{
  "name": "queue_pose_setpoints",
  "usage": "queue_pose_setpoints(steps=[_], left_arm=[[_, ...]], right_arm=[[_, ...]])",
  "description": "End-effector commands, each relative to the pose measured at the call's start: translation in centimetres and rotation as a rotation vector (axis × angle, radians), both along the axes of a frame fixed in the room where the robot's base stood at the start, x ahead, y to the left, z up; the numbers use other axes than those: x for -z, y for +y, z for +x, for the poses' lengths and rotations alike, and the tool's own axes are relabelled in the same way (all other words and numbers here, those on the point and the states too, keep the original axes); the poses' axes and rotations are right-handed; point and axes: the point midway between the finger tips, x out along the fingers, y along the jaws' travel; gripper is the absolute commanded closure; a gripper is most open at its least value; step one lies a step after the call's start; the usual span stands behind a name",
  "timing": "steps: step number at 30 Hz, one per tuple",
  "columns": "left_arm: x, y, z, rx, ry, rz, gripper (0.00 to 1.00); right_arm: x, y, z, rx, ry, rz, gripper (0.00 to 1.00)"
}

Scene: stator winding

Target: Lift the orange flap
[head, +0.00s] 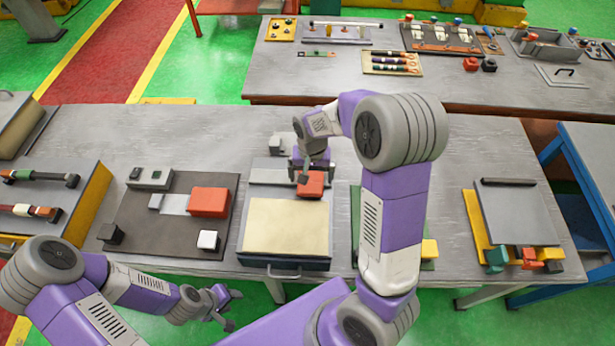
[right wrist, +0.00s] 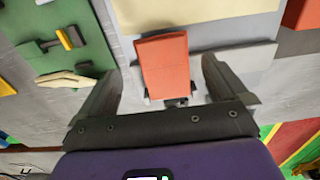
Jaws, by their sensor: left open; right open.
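The orange flap (head: 312,185) stands at the back edge of a cream-topped panel (head: 285,228), near the table's middle. In the right wrist view the flap (right wrist: 163,62) is a flat orange piece with a small dark part at its lower end. My right gripper (head: 305,170) is over the flap from behind. Its open fingers (right wrist: 160,78) lie on either side of the flap, with a gap visible on each side. My left gripper (head: 228,306) is open and empty, in front of the table's front edge.
A dark board (head: 160,228) with a red-orange block (head: 210,202) lies left of the panel. A green board (right wrist: 52,60) with small tools lies on its other side, partly hidden by my right arm in the head view. A grey plate (head: 515,215) lies further right.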

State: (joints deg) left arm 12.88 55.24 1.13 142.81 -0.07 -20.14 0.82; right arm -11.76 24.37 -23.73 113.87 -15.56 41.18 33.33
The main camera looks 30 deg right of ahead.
Motion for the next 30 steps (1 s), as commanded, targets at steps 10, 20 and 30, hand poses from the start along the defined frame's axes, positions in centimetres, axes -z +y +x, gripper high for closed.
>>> queue_pose_setpoints(steps=[10, 20, 30], left_arm=[[0.1, 0.0, 0.1, -0.001, -0.002, 0.0, 0.57], [0.1, 0.0, 0.1, -0.001, -0.002, 0.0, 0.57], [0.1, 0.0, 0.1, -0.001, -0.002, 0.0, 0.57]], right_arm=[[4.6, 0.0, 0.0, 0.0, 0.001, 0.0, 0.0], [4.9, 0.0, 0.0, -0.001, 0.0, 0.0, 0.02], [4.8, 0.0, 0.0, -0.001, 0.0, 0.0, 0.54]])
